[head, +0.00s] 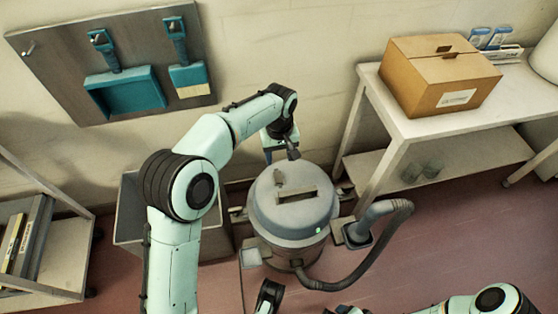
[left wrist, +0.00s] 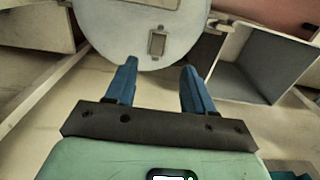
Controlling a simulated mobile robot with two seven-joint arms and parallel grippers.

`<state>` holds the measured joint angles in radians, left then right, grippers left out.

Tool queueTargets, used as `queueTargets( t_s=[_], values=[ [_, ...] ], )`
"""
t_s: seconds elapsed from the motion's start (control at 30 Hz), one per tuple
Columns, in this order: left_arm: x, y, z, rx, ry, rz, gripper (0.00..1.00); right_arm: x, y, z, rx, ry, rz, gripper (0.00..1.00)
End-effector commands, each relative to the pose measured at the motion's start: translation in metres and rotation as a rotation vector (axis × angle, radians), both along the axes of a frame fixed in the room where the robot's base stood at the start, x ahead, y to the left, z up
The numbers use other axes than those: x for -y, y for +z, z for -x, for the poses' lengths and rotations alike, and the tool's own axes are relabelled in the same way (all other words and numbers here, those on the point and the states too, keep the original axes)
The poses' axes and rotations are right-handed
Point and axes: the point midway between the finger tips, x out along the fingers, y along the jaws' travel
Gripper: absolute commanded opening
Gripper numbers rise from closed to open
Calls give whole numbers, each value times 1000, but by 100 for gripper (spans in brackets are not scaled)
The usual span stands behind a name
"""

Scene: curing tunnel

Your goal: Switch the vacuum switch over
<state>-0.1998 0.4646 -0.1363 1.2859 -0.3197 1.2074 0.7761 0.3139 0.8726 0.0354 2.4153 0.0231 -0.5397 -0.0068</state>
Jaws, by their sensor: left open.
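The vacuum (head: 262,212) is a round drum with a grey-blue lid and a dark slot across its top. Its switch (head: 279,178) is a small part near the back edge of the lid; whether it is on or off I cannot tell. In the left wrist view the switch (left wrist: 157,43) is a small rectangle near the lid's edge, just beyond my fingertips. My left gripper (head: 280,152) hangs behind the lid, by the wall. Its two blue fingers (left wrist: 158,68) are apart with nothing between them.
A green light (head: 318,230) shows on the vacuum's front. Its dark hose (head: 372,262) loops over the floor to the right. A grey bin (head: 127,215) stands left, partly behind my arm. A white table (head: 440,120) with a cardboard box (head: 425,80) stands right.

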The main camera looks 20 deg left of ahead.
Motion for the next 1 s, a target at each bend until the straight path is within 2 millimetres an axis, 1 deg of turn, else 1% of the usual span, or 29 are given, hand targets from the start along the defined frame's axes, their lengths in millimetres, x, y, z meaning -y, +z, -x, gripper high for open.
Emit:
queueTargets(
  t_s=[0.13,0.27,0.37,0.6,0.73,0.77,0.83,1.0],
  values=[
    [0,-2,0,-1,1,-1,53,1,-1,0,0,-1,1,70],
    [0,-17,0,-2,1,-1,53,4,-6,-5,14,-8,9,70],
    [0,-36,0,-4,2,-1,53,8,-13,-13,34,-16,19,70],
    [0,-89,1,-5,1,-1,53,19,-28,-35,92,-40,48,70],
    [0,-110,1,-3,1,-1,53,24,-35,-41,106,-48,58,70],
    [0,-114,1,-2,1,-1,53,25,-36,-41,105,-49,59,70],
    [0,-122,0,-2,0,-1,53,25,-41,-34,82,-48,57,70],
    [0,-132,0,1,1,-1,53,26,-46,-27,59,-48,57,70]
  ],
)
